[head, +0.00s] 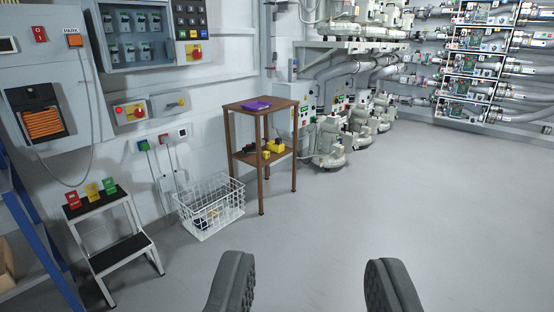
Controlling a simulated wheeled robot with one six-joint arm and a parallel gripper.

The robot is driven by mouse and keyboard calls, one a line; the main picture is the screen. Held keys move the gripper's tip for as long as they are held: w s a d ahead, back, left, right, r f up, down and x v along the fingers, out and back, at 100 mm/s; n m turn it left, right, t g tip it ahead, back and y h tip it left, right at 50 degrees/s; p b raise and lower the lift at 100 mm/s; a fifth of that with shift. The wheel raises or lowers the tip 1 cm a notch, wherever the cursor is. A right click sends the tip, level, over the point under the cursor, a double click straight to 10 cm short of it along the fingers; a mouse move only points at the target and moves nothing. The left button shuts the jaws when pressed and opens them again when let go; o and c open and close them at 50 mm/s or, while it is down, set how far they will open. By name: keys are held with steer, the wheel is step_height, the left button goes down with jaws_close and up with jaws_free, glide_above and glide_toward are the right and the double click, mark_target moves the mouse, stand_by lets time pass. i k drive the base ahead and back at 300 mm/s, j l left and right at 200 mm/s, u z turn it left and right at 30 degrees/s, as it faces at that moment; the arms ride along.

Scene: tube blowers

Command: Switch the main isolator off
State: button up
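My gripper (311,278) is open and empty at the bottom of the view, its two dark ridged fingers wide apart over bare floor. It is well away from the wall controls at upper left. A red and yellow rotary switch (194,52) sits under a dark keypad-like panel. I cannot tell from the labels which one is the main isolator, nor read a switch position.
A step stool (113,245) with coloured cards, a white wire basket (210,205) and a brown two-shelf stand (262,104) stand before the wall. A blue frame (38,240) is at the left edge. Blowers (330,140) and pipe racks are at the back. The middle and right floor is clear.

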mark_target(196, 54)
steer(key=i, duration=1.05)
steer(key=i+l+u, duration=0.1)
steer(key=i, duration=0.95)
steer(key=i+u, duration=0.2)
steer(key=i, duration=0.15)
steer(key=i+l+u, duration=0.15)
steer(key=i, duration=0.25)
steer(key=i+l+u, duration=0.2)
steer(key=i, duration=0.15)
